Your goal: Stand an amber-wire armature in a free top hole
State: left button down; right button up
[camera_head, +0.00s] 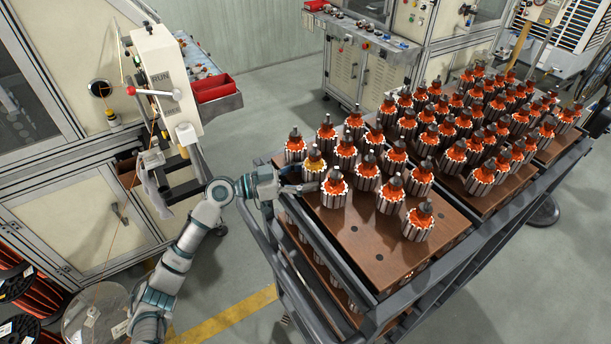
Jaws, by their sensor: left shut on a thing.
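An amber-wire armature (314,166) stands at the left edge of the cart's brown top board (370,246), among orange-wire armatures (391,193). It looks upright. My left gripper (304,188) reaches in from the left, low at its side, and is shut on it. The fingertips are small here, and I cannot tell whether the armature's foot is fully down in a hole. A dark free hole (354,228) shows in the bare front part of the board. My right gripper is not in view.
Orange-wire armatures fill most of the top boards, several of them close around the amber one. The cart's dark rail (335,262) runs along the near left side. A winding machine (160,75) stands at the left, with a red bin (213,90) behind it.

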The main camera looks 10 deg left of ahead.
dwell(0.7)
pick_arm(q)
jog(key=shift+c, duration=0.9)
grip_release()
jog(key=shift+s, duration=0.15)
jog(key=shift+d, duration=0.1)
jog(key=shift+f, duration=0.15)
jog(key=v, duration=1.2)
jog(key=v, duration=1.2)
